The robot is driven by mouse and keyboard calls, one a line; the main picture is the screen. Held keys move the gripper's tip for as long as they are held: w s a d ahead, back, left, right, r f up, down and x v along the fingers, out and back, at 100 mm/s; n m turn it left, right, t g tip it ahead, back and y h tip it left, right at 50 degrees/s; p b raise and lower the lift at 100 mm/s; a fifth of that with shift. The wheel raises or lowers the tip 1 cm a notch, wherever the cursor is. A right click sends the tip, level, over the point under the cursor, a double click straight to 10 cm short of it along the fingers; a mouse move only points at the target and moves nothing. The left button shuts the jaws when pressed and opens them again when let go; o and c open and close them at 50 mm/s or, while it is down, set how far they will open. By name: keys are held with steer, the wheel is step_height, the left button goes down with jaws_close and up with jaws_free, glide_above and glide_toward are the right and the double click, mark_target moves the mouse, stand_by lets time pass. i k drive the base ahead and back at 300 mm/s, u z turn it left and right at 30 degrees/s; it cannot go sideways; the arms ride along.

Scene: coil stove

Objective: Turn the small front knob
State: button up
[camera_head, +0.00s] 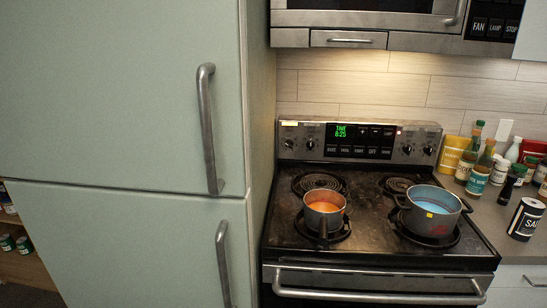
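The stove's back panel (360,132) carries dark round knobs in pairs at both ends. A left pair has one knob (289,143) and another (310,144); a right pair has one knob (407,149) and another (428,150). I cannot tell which of them is the small front knob, as their labels are too small to read. A small pot with orange contents (325,205) sits on the front left coil. A larger pot with blue contents (432,197) sits at the front right. My gripper is not in view.
A tall pale green fridge (120,110) with metal handles stands left of the stove. A microwave (370,15) hangs above. Bottles, a yellow canister (452,153) and a dark can (525,218) crowd the right counter. The rear coils (319,182) are bare.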

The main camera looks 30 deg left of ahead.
mark_target(289, 142)
steer(key=k, duration=0.2)
steer(key=u, duration=1.25)
